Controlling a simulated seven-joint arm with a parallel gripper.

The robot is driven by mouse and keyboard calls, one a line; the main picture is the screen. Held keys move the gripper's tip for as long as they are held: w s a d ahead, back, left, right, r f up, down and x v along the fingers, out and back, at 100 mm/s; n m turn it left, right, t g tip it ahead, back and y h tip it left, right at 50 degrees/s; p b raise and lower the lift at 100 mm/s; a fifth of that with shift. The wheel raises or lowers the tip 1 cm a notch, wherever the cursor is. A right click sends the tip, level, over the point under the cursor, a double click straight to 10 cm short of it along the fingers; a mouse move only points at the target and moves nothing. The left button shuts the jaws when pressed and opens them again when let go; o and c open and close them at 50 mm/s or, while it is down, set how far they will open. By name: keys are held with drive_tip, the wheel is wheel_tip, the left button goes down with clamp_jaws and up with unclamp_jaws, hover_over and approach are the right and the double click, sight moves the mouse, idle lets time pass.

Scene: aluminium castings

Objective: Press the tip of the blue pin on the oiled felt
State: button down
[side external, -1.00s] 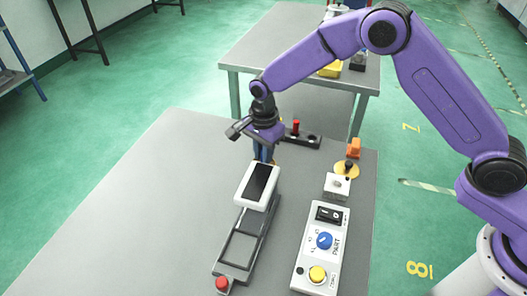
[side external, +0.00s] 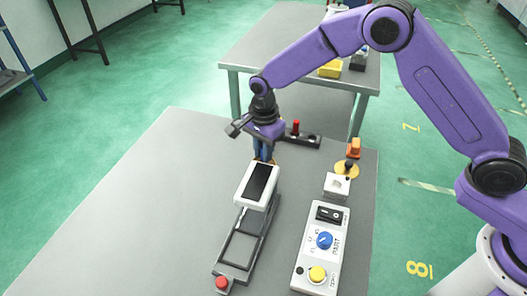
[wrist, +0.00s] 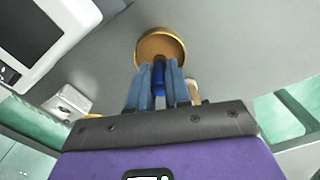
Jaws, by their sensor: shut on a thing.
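My gripper (wrist: 160,72) has blue fingers and is shut on the blue pin (wrist: 159,85), which shows between them in the wrist view. A round brass-coloured dish (wrist: 160,36) with a brown inside, perhaps the oiled felt, lies just beyond the fingertips. The pin overlaps the dish's near edge in the picture; I cannot tell whether its tip touches the inside. In the side view my gripper (side external: 264,155) points down behind a white device, which hides most of the dish and the pin's tip.
The white device with a dark screen (side external: 258,184) stands close in front of my gripper. To the right are a white block (side external: 337,186), an orange-topped piece (side external: 354,148) and a control panel (side external: 310,270). A black block with a red post (side external: 296,127) is behind. The table's left side is clear.

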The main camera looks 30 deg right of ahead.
drive_tip(key=shift+r, duration=3.1)
